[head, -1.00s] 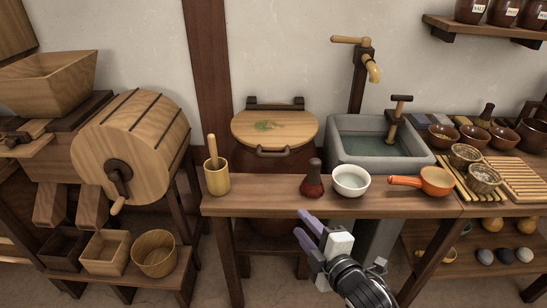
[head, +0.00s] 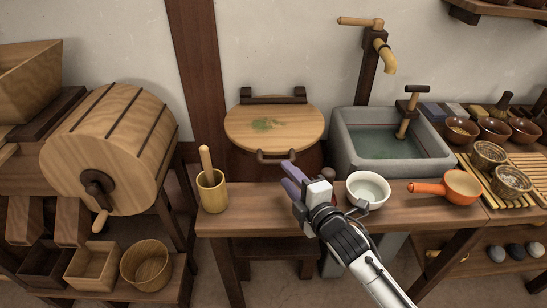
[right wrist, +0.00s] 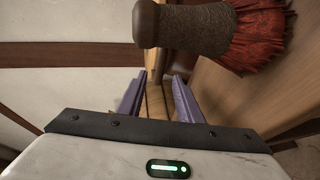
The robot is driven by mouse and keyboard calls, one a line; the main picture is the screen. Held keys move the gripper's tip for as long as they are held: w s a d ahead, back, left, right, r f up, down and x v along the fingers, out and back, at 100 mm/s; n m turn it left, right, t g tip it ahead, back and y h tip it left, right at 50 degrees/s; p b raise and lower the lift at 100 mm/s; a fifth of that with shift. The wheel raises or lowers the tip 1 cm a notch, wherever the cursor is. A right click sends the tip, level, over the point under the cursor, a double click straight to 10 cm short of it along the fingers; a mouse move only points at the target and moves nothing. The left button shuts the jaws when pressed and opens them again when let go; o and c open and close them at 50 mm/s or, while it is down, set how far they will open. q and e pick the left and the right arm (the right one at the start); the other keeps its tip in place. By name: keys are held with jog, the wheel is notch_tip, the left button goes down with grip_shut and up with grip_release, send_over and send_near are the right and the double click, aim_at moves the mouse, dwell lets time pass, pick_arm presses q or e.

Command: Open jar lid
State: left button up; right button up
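The round wooden lid (head: 274,126) with a green leaf mark lies flat on the big dark jar behind the bench. A dark hinge bar (head: 273,96) is at its back and a dark curved handle (head: 276,157) at its front edge. My right gripper (head: 286,178) is just in front of and slightly below the handle, apart from it, with the fingers pointing up-left. Most of the jar body is hidden by the bench and my arm. My left gripper is not in view.
A wooden mortar with pestle (head: 212,190) stands left on the bench (head: 250,215). A white bowl (head: 368,188) and an orange pan (head: 460,187) stand right of my arm. The red-bristled brush (right wrist: 215,28) is close to my right gripper. A stone sink (head: 345,150) is behind.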

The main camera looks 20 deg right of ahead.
aim_at(276, 163)
jog(key=x, duration=0.8)
jog(key=shift+b, duration=0.4)
grip_shut()
